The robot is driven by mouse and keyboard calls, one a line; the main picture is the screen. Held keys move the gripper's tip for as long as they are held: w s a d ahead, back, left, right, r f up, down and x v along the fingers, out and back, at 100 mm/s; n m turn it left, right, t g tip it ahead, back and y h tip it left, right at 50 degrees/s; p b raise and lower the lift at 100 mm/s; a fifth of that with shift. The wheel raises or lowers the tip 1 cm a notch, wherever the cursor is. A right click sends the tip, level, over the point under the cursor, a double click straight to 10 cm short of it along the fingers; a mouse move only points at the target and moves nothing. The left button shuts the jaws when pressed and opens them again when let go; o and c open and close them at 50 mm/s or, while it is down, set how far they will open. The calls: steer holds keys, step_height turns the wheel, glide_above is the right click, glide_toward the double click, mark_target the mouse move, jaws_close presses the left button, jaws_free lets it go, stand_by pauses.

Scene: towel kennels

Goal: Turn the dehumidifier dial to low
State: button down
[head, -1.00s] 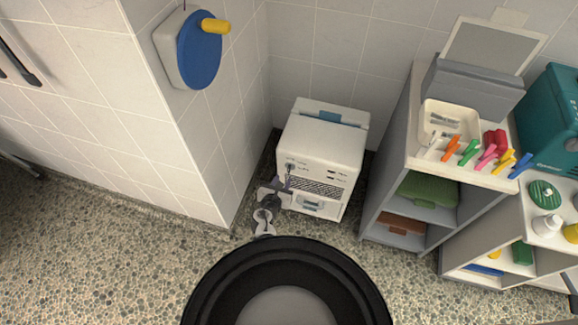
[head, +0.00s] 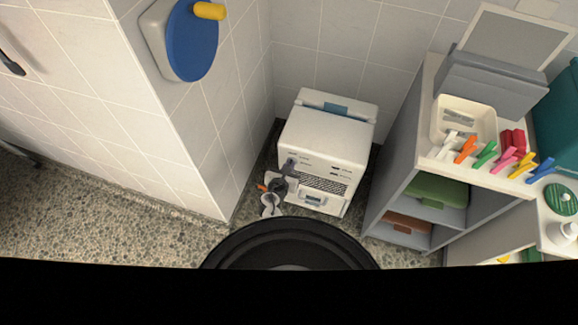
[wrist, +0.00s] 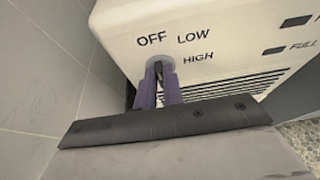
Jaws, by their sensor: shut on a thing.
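The white dehumidifier (head: 326,133) stands on the floor against the tiled walls, with its control panel on the front. In the wrist view its panel (wrist: 225,35) carries the labels OFF, LOW and HIGH beside the round dial (wrist: 161,68). My gripper (wrist: 160,82) has its two purple fingers shut on the dial, one on each side. The fingers cover much of the dial, so I cannot tell which label it points to.
A tiled wall corner (head: 190,145) is close on the left, with a blue disc with a yellow handle (head: 197,40) on it. A grey shelf unit (head: 392,165) stands on the right, bearing a cream tray (head: 437,118) and coloured pegs. Pebbled floor lies in front.

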stand_by(0.4)
steer(key=shift+s+d+f+m+t+y+b, duration=0.1)
steer(key=shift+d+m+t+y+b, duration=0.2)
steer(key=shift+m+y+b, duration=0.5)
steer(key=shift+d+f+m+t+y+b, duration=0.15)
steer(key=shift+m+t+y+b, duration=0.25)
steer(key=shift+m+b, duration=0.75)
steer(key=shift+s+d+f+m+t+y+b, duration=0.1)
steer(key=shift+d+m+t+y+b, duration=0.15)
steer(key=shift+m+y+b, duration=0.55)
steer(key=shift+r+m, duration=0.15)
steer(key=shift+m, duration=0.2)
steer(key=c, duration=1.5)
jaws_free()
steer(key=shift+s+a, duration=0.1)
steer(key=shift+s, duration=0.05)
